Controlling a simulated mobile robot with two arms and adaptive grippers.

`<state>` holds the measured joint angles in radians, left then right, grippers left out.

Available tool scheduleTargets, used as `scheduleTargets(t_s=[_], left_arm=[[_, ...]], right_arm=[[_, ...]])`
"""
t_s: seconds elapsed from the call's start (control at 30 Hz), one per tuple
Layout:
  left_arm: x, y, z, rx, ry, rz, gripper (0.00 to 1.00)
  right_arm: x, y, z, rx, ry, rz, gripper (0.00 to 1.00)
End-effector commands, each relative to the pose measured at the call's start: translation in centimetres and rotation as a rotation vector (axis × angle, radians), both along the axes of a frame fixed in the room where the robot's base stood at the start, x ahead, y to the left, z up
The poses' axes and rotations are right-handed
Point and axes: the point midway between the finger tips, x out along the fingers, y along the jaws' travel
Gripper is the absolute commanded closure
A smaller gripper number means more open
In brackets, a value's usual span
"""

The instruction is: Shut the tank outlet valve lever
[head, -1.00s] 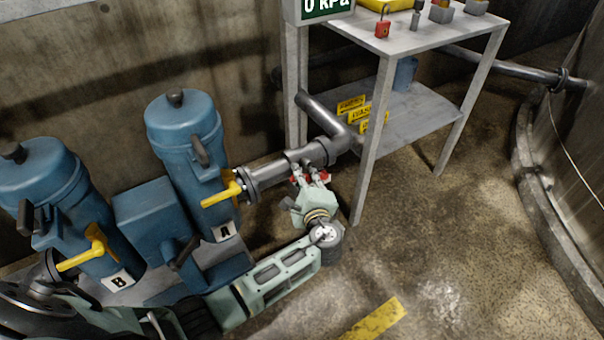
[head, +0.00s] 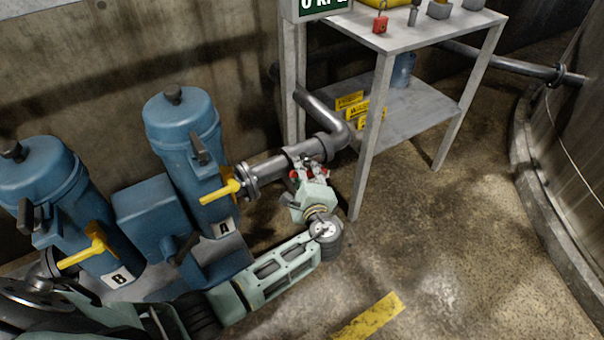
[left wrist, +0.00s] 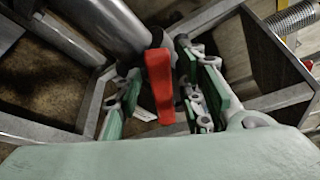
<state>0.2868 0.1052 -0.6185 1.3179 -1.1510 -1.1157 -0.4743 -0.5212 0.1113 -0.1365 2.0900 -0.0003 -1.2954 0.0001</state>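The red valve lever (left wrist: 160,82) hangs from the underside of a grey pipe (left wrist: 110,22) in the left wrist view. My left gripper (left wrist: 162,92) is open, with one finger on each side of the lever. A gap shows between the lever and the left finger; the right finger is closer, and I cannot tell whether it touches. In the head view my left gripper (head: 309,170) is just below the pipe (head: 275,168), beside the stand's front leg, and mostly hides the lever. My right gripper is not in view.
Blue pump units A (head: 190,150) and B (head: 50,190) with yellow levers stand at left. A grey metal stand (head: 428,38) holds tools, with yellow signs (head: 362,113) on its lower shelf. Open floor lies to the right, before a round tank wall (head: 570,130).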

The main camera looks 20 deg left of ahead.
Motion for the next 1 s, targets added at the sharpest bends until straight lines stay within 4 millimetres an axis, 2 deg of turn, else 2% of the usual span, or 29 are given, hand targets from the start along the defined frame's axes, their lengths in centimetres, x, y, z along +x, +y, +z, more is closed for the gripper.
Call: scheduleTargets(t_s=[0.17, 0.6, 1.0], left_arm=[[-0.8, -0.5, 0.1, -0.001, -0.001, 0.000, 0.64], [-5.9, -3.7, 1.2, -0.001, 0.001, -0.002, 0.64], [-6.7, -4.2, 1.4, 0.000, 0.000, 0.000, 0.64]], right_arm=[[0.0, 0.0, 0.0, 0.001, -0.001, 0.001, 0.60], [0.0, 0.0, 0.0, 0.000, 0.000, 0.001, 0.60], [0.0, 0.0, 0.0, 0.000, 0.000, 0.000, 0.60]])
